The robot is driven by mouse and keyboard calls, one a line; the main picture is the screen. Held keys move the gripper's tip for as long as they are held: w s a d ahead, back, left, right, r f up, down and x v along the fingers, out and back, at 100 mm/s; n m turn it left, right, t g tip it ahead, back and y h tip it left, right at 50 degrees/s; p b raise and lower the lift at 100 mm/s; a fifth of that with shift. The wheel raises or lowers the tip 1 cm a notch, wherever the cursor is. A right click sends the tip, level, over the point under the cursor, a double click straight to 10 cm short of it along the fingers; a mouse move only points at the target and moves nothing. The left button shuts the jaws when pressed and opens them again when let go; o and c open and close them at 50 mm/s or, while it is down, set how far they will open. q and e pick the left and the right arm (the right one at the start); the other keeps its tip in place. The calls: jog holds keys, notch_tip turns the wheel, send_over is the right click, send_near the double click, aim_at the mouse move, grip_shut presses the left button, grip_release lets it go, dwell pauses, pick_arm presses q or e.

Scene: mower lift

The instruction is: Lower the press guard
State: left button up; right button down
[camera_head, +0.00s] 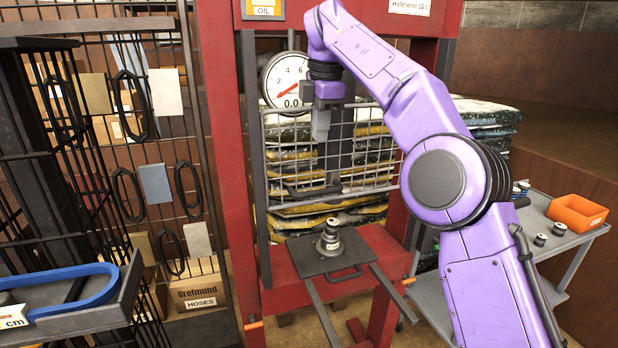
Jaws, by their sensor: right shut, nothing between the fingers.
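The press is a red frame (222,120) with a round gauge (287,84) near its top left. The press guard, a grey wire-mesh panel (365,160), hangs in the frame's opening, above the press plate (335,252). A small stepped metal part (330,238) stands upright on that plate. My right gripper (320,135) points down at the guard's upper part. It is shut with nothing between its fingers. I cannot tell if it touches the mesh. My left gripper is not in view.
A wire rack (150,130) with hanging belts stands at left, with a shelf (75,308) holding a blue belt (60,285) in front. At right is a grey cart (560,250) with an orange bin (577,213). Stacked sacks (490,115) lie behind the press.

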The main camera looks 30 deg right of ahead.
jog(key=b, duration=0.3)
send_near(317, 192)
jog(key=f, duration=0.1)
jog(key=w+f, duration=0.1)
jog(key=f, duration=0.3)
jog(key=shift+w+d+f, duration=0.1)
jog(key=shift+w+f, duration=0.05)
jog(key=shift+w, duration=0.2)
jog(key=shift+s+f, duration=0.25)
jog(key=shift+f, duration=0.25)
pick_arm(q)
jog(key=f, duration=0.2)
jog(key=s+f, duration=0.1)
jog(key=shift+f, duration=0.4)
pick_arm(e)
jog(key=shift+w, duration=0.1)
jog(key=shift+w+f, duration=0.15)
